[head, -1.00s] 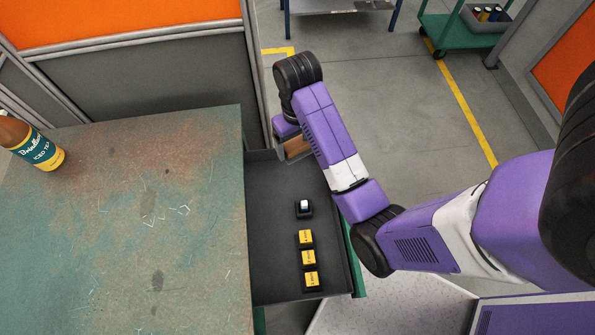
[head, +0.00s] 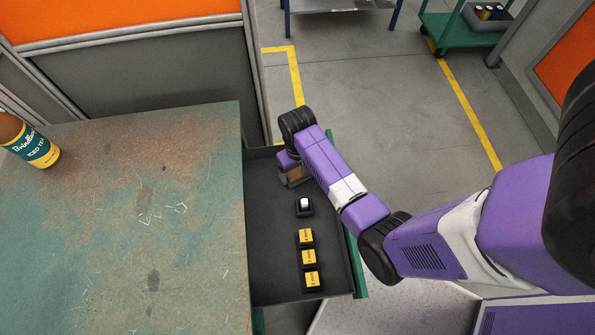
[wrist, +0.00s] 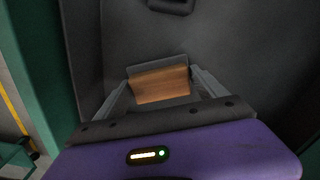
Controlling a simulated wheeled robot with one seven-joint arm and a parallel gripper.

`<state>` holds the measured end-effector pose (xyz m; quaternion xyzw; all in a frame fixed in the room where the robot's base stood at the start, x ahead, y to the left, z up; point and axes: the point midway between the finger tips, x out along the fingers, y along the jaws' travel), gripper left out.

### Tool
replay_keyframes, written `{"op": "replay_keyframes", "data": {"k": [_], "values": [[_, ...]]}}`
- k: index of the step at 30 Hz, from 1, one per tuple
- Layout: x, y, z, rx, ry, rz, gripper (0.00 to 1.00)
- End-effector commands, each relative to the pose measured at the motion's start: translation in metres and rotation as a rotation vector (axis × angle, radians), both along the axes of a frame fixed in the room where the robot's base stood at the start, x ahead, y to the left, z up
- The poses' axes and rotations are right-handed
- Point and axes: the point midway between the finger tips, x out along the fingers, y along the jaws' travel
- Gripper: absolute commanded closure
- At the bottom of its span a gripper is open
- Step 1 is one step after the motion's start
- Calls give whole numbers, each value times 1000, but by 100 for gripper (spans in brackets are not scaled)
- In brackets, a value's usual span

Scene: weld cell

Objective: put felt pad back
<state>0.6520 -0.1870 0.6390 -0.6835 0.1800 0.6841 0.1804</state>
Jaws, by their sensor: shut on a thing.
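The felt pad, a wood-brown block with a grey layer, shows between my fingers in the wrist view (wrist: 160,85). In the head view only a small brown part of it (head: 296,176) shows below my wrist. My gripper (wrist: 161,80) is shut on it. My gripper is low in the far end of the open dark drawer (head: 270,235), beyond the items in it. I cannot tell whether the pad touches the drawer floor.
In the drawer, a black holder with a white-topped item (head: 304,206) stands nearest my gripper. Three yellow-labelled blocks (head: 309,258) line up in front of it. The worn green table (head: 120,220) borders the drawer's left side. A bottle (head: 34,142) stands on it.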

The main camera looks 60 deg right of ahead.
Motion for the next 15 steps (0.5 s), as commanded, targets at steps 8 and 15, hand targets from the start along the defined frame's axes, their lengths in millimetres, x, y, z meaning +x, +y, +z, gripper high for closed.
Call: {"op": "replay_keyframes", "data": {"k": [8,15], "values": [[0,0,-6,-1,-2,0,57],[0,0,-9,0,-1,0,9]]}}
